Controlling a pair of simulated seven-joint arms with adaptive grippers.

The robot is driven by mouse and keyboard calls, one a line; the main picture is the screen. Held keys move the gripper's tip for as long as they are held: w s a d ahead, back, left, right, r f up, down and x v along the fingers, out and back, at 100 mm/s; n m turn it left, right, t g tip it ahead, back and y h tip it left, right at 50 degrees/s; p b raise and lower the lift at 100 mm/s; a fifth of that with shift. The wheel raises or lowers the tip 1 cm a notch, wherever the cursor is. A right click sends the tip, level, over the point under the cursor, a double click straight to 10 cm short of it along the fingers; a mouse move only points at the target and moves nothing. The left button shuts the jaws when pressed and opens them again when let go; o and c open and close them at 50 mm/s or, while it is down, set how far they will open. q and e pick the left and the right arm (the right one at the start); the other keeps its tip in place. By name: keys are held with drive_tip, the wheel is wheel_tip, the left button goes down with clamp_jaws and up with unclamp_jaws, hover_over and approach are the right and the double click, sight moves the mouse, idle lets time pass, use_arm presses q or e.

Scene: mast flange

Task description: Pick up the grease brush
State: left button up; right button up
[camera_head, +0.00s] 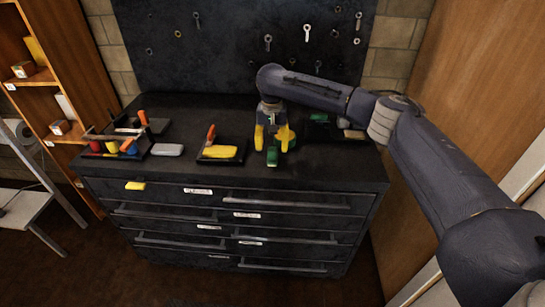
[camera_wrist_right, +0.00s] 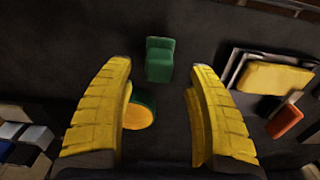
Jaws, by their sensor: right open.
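I cannot tell for certain which object is the grease brush. My right gripper (camera_head: 270,143) is open and points down over the cabinet top, its yellow fingers apart and nothing held between them. In the right wrist view a green block (camera_wrist_right: 160,60) lies beyond and between the fingertips; it also shows in the head view (camera_head: 272,157). A round yellow piece with a green edge (camera_wrist_right: 139,116) lies beside one finger, partly hidden by it. An orange-handled tool (camera_head: 211,134) stands at a black tray holding a yellow block (camera_head: 219,152). My left gripper is not in view.
The black cabinet (camera_head: 300,173) has several drawers. A tray of coloured tools (camera_head: 118,148) and a grey block (camera_head: 167,149) are at the left. A dark tray with a green item (camera_head: 319,117) is at the right. A pegboard (camera_head: 235,45) rises behind.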

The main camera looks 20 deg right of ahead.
sight(273, 156)
drive_tip(key=shift+s+f, duration=0.1)
drive_tip(key=shift+f, duration=2.7)
drive_tip(key=shift+c, duration=0.3)
drive_tip(key=shift+d, duration=0.1)
clamp_jaws()
wheel_tip(273, 156, up, 20)
